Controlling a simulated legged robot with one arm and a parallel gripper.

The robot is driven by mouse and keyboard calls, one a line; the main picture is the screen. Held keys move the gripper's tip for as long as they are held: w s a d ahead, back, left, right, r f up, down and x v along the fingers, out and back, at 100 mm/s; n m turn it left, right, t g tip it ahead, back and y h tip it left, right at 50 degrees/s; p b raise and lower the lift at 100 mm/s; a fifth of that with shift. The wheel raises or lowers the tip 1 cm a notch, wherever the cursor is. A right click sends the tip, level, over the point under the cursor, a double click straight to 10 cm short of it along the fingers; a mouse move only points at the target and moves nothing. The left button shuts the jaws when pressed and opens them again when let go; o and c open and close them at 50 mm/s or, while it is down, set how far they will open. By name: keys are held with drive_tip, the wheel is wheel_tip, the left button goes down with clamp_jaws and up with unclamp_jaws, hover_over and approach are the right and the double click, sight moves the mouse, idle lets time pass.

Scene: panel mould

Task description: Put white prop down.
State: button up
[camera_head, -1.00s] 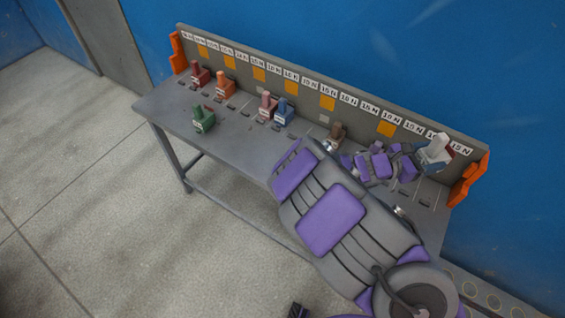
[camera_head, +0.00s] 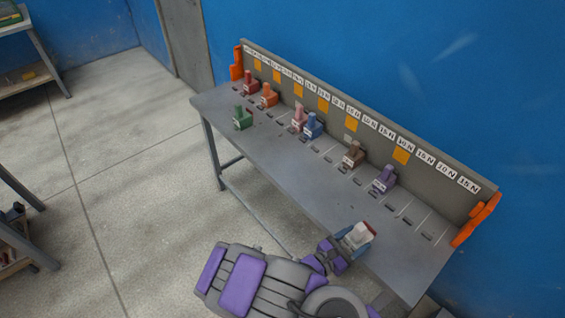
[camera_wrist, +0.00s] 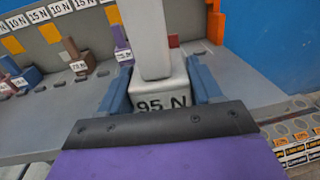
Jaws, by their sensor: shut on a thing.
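The white prop (camera_head: 358,236) is held at the end of my arm, over the front right part of the grey table (camera_head: 270,150). In the wrist view the white prop (camera_wrist: 158,85) carries a "95 N" label and stands between the two blue fingers of my gripper (camera_wrist: 158,92). My gripper (camera_head: 352,240) is shut on it. Whether the prop's underside touches the table cannot be told.
Green, red, orange, pink, blue, brown and purple (camera_head: 384,179) props stand along the table. A back board (camera_head: 370,125) with "N" labels runs behind them. Empty slots lie right of the purple prop. Orange brackets (camera_head: 476,220) close the board's ends.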

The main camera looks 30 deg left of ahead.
sight(346, 247)
drive_tip(key=f+y, duration=0.1)
drive_tip(key=a+f+n+t+y+b, duration=0.1)
drive_tip(key=f, duration=0.1)
drive_tip(key=shift+s, duration=0.15)
drive_tip(key=b+x, duration=0.1)
drive_tip(key=x, duration=0.2)
drive_tip(key=a+x, duration=0.1)
drive_tip(key=x, duration=0.2)
drive_tip(key=b+x, duration=0.1)
drive_tip(key=x, duration=0.3)
drive_tip(key=shift+w+a+f+b, duration=0.1)
drive_tip(key=shift+w+f+b, duration=0.2)
drive_tip(key=shift+w+a+f, duration=0.1)
drive_tip(key=shift+w+a, duration=0.4)
drive_tip(key=shift+a, duration=0.05)
drive_tip(key=f, duration=0.1)
drive_tip(key=w+f+b, duration=0.1)
drive_tip(key=f, duration=0.1)
drive_tip(key=shift+w+d+f+b, duration=0.15)
drive_tip(key=shift+b, duration=0.15)
drive_tip(key=shift+d+f, duration=0.1)
drive_tip(key=shift+d, duration=0.2)
drive_tip(key=shift+a, duration=0.2)
drive_tip(key=o, duration=1)
drive_tip(key=shift+a+f, duration=0.1)
drive_tip(key=shift+a, duration=0.2)
drive_tip(key=o, duration=0.3)
drive_tip(key=shift+d, duration=0.15)
drive_tip(key=shift+o, duration=0.2)
drive_tip(key=shift+d, duration=0.1)
